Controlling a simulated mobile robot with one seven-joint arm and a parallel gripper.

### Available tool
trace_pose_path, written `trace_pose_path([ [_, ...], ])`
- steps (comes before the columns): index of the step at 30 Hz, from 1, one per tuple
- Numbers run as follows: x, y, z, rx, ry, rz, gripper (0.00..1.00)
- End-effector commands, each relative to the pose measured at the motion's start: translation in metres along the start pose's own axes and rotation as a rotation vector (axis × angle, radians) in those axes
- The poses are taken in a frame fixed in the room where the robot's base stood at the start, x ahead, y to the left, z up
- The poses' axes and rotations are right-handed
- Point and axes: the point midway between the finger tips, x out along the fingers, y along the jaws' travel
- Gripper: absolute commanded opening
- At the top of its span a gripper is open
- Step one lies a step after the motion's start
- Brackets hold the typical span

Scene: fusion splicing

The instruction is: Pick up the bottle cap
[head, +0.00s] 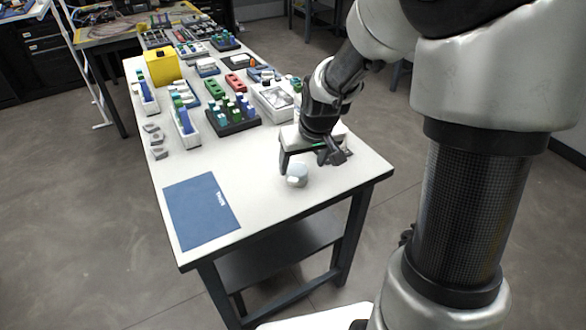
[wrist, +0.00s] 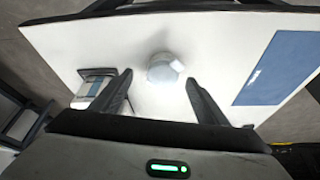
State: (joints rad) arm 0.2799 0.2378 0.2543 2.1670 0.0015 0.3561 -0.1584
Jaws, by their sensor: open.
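A small, pale, rounded piece, which I take to be the bottle cap (head: 297,175), sits on the white tabletop near the table's front right part. In the wrist view the cap (wrist: 165,67) lies just ahead of and between the fingertips. My gripper (head: 311,165) is over the table, open and empty, with its fingers pointing down toward the cap. In the wrist view my gripper's two fingers (wrist: 158,78) are spread on either side, with visible gaps to the cap. The exact height of the fingertips over the table is hard to tell.
A blue mat (head: 202,212) lies to the left of the cap. A small box-like item (wrist: 95,86) lies left of the fingers in the wrist view. Racks, trays and a yellow box (head: 163,66) crowd the table's far part. The tabletop around the cap is clear.

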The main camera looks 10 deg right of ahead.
Motion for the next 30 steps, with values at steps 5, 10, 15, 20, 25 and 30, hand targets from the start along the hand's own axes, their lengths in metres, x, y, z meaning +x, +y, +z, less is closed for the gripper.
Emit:
trace_pose_path([
  [5, 0.01, -0.002, 0.0, 0.0, -0.001, -0.001, 0.68],
  [10, 0.035, -0.006, 0.0, -0.002, -0.002, -0.001, 0.68],
  [15, 0.054, -0.005, -0.002, 0.0, 0.0, 0.0, 0.68],
  [20, 0.054, -0.005, -0.003, 0.0, 0.001, 0.0, 0.68],
  [25, 0.054, -0.005, -0.002, 0.0, 0.0, 0.0, 0.51],
  [30, 0.054, -0.005, -0.002, 0.001, 0.0, 0.0, 0.27],
])
